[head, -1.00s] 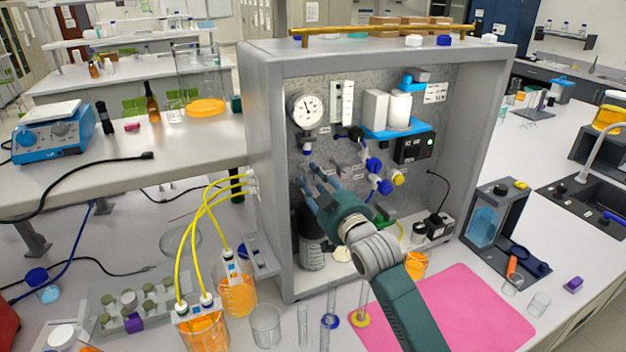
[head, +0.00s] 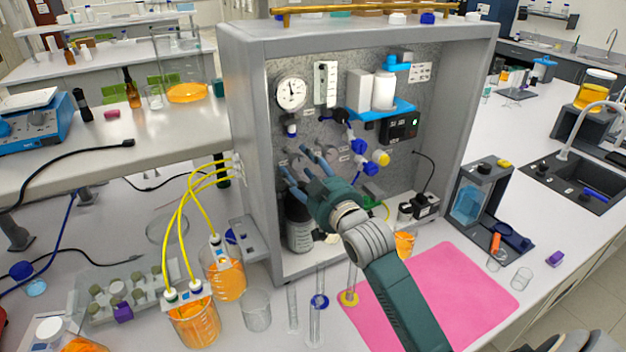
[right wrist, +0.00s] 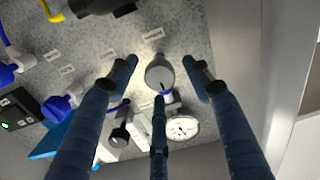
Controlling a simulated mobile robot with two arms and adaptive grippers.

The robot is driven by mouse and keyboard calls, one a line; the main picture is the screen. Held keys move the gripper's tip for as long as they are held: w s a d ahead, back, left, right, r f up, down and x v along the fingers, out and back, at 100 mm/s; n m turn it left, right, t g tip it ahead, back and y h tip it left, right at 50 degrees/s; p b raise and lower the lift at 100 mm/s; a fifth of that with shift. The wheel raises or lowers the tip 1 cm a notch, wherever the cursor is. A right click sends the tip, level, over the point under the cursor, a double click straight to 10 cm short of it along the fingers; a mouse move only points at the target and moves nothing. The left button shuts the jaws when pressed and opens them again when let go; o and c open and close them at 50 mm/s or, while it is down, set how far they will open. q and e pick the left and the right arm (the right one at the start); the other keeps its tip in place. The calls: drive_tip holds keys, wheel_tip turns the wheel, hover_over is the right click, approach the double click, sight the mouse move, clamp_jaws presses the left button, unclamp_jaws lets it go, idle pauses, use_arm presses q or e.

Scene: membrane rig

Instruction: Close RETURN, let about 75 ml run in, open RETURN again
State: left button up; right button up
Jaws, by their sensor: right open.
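The grey rig panel (head: 335,75) holds a round gauge (head: 291,93), several blue-handled valves (head: 367,171) and small labels too small to read. I cannot tell which label says RETURN. My right gripper (head: 300,160) is at the lower left of the panel with its fingers spread towards it. In the right wrist view, a round grey knob (right wrist: 160,74) lies between the open fingertips, with no clear contact. In the head view this knob is hidden or too small to tell. Clear measuring cylinders (head: 317,308) stand in front of the rig.
Beakers of orange liquid (head: 195,325) with yellow tubes (head: 172,235) stand left of the rig. An empty beaker (head: 256,310) is beside them. A dark-capped bottle (head: 299,232) stands inside the rig below my gripper. The pink mat (head: 450,290) is mostly clear.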

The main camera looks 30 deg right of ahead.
drive_tip(key=s, duration=1)
drive_tip(key=shift+a, duration=0.3)
idle(6.7)
